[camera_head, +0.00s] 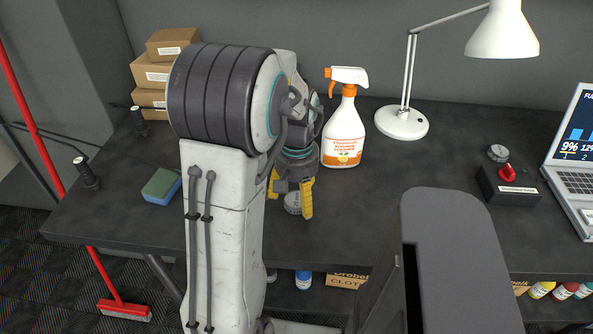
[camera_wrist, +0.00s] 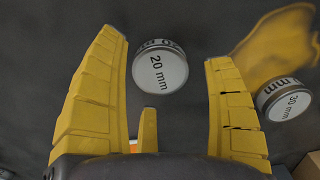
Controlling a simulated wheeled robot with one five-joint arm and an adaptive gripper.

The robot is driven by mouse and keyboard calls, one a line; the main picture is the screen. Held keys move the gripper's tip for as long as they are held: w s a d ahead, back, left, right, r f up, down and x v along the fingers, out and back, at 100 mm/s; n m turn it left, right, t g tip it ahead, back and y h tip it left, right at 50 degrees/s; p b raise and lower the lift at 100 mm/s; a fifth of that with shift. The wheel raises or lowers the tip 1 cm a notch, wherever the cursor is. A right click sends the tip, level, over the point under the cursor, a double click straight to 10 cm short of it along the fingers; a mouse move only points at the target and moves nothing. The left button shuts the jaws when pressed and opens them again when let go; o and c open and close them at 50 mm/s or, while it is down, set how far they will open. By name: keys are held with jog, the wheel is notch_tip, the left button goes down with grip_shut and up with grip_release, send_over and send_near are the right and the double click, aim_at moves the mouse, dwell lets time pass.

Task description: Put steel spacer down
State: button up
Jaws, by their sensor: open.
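A round steel spacer marked 20 mm (camera_wrist: 160,72) shows in the wrist view between the tips of my yellow fingers, with a gap on each side. In the head view a grey spacer (camera_head: 292,204) rests on the dark table between the fingertips, partly hidden by them. My gripper (camera_head: 289,206) points down at the table and is open; it also shows in the wrist view (camera_wrist: 166,48). A second spacer marked 30 mm (camera_wrist: 286,99) lies outside the right finger in the wrist view.
A spray bottle (camera_head: 343,120) stands close behind and right of my gripper. A sponge (camera_head: 161,186) lies left. A lamp (camera_head: 402,123), another grey disc (camera_head: 497,153) and a red-knob box (camera_head: 508,186) are to the right. A blurred yellow patch (camera_wrist: 282,45) is unclear.

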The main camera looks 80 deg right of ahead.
aim_at(296, 199)
notch_tip(296, 199, up, 11)
jog(key=p, duration=0.1)
dwell(0.3)
jog(key=shift+f, duration=0.1)
jog(key=w+a+r+n+t+h, duration=0.1)
jog(key=w+a+n, duration=0.4)
jog(key=w, duration=0.5)
jog(key=w+a+r+n, duration=0.1)
jog(key=w+a+n, duration=0.2)
jog(key=w+a, duration=0.6)
jog(key=w+a+f+n+t, duration=0.1)
jog(key=a+n, duration=0.3)
jog(key=a, duration=0.6)
jog(key=w+a+f+n+t+y, duration=0.1)
jog(key=a+n, duration=0.4)
jog(key=a, duration=0.5)
jog(key=shift+w+a+f+t, duration=0.15)
jog(key=shift+f+t, duration=0.15)
jog(key=shift+f, duration=0.2)
